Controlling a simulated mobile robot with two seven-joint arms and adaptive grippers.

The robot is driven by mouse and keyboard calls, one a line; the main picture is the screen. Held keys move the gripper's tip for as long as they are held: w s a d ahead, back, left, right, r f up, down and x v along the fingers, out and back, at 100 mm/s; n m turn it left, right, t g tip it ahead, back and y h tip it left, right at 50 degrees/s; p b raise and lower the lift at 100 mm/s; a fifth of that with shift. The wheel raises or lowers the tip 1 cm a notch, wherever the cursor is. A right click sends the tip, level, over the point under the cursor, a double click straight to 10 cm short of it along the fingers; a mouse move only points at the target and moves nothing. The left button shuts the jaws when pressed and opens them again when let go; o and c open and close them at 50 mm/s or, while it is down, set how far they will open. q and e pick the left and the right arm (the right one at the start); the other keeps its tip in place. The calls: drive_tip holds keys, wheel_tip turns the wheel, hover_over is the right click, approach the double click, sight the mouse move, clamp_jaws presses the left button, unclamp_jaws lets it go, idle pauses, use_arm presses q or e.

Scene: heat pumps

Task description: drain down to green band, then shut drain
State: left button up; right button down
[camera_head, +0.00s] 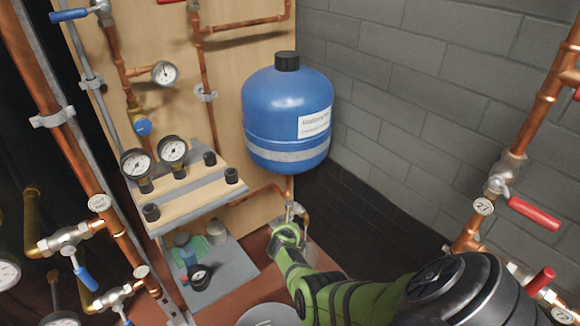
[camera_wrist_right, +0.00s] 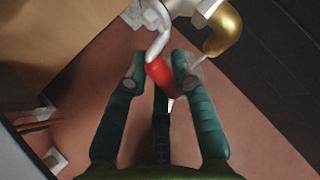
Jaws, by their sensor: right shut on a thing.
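My right gripper (camera_head: 288,236) reaches in from the right, below the blue expansion vessel (camera_head: 287,115). In the right wrist view its fingertips (camera_wrist_right: 160,78) are shut on the red drain lever (camera_wrist_right: 160,72), which hangs from a silver valve body (camera_wrist_right: 155,15). A curved brass spout (camera_wrist_right: 224,28) is beside it; a thin pale streak near its mouth may be water. In the head view the drain valve (camera_head: 292,208) is partly hidden by my gripper. Dial gauges (camera_head: 136,163) (camera_head: 172,150) (camera_head: 165,73) show white faces; I cannot make out a green band. My left gripper is out of view.
A grey tray (camera_head: 232,270) holds small bottles and a loose gauge (camera_head: 199,277). Copper pipes with blue levers (camera_head: 86,278) stand at left, and pipes with red levers (camera_head: 534,213) at right. A block wall is behind; the dark floor beside the vessel is clear.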

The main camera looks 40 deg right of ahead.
idle(0.5)
drive_tip(key=c, duration=1)
unclamp_jaws()
drive_tip(key=shift+v, duration=3.75)
